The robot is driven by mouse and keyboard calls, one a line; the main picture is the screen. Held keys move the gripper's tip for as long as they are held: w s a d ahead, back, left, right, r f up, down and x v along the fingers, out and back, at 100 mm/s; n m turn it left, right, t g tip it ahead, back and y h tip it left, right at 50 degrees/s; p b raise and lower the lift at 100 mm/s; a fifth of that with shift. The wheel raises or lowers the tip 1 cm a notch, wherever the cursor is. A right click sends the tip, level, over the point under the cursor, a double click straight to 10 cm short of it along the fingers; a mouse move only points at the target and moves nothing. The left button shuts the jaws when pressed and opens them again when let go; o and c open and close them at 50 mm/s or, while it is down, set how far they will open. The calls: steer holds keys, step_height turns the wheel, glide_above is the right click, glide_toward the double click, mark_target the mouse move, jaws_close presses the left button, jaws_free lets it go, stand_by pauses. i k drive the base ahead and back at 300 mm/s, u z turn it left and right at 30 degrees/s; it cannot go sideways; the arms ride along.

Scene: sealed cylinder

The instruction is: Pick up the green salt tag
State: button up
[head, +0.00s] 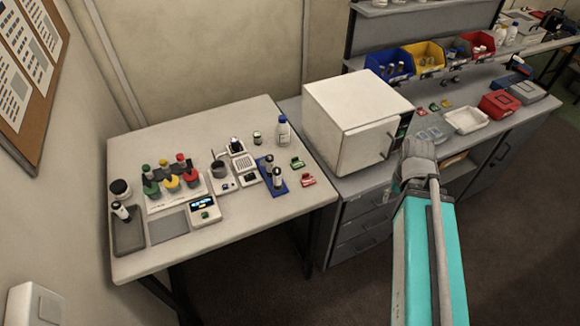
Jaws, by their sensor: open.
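A small green tag (297,162) lies on the light table near its right edge, just above a small red tag (307,180). It is too small to read any writing on it. Another small green piece (434,107) lies on the grey bench at the right; I cannot tell whether it is also a tag. My arm, teal and grey, rises at the lower right in front of the bench. I cannot make out any gripper fingers, and nothing is seen touching the green tag on the table.
A blue holder (271,176) with small vials stands left of the tags, and a blue-capped bottle (283,130) behind them. A white box-shaped oven (358,120) stands on the bench to their right. The table's front strip (255,222) is clear.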

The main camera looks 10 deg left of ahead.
mark_target(296, 164)
steer(key=u, duration=0.05)
steer(key=k, duration=0.5)
steer(key=u, duration=0.6)
steer(key=i, duration=0.5)
steer(key=u, duration=0.05)
